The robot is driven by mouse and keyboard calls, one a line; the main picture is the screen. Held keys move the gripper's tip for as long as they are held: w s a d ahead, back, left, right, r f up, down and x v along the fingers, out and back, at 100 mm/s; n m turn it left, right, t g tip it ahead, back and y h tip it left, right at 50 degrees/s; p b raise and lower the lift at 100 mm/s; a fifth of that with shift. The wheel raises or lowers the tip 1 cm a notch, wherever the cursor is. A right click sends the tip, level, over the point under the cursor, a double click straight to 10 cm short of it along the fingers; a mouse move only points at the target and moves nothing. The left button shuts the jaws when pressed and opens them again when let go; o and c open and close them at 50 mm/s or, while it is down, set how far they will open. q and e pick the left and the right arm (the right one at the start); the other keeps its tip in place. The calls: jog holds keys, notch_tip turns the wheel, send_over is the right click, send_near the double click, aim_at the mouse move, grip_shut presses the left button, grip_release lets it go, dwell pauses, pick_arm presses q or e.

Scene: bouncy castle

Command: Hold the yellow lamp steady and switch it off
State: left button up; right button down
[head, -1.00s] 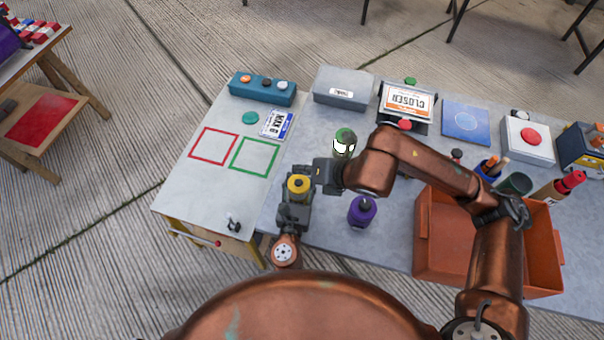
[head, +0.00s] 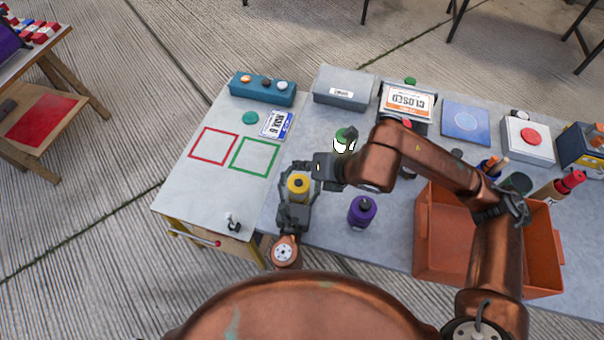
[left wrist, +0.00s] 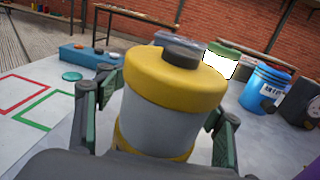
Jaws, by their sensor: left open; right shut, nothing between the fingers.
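The yellow lamp (head: 298,187) stands upright on the table, with a dark button on its yellow cap. In the left wrist view the yellow lamp (left wrist: 172,100) has a dull grey body that does not glow. My left gripper (head: 297,194) is open around it, with a finger on each side; in the left wrist view the fingers (left wrist: 156,112) stand apart from its body. My right gripper (head: 320,171) is shut and empty, just right of the lamp's top. Its fingertips are partly hidden by its own body.
A green-capped lamp (head: 343,143) glows white behind my right gripper. Red (head: 213,146) and green (head: 254,154) outlined squares lie empty on the table's left.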

aim_at(297, 200)
pick_arm(q)
jog(key=shift+o, duration=0.4)
jog(key=s, duration=0.4)
jog(key=s+a, duration=0.1)
jog(key=s, duration=0.3)
jog(key=s+a, duration=0.1)
jog(key=s, duration=0.3)
jog(key=shift+a, duration=0.1)
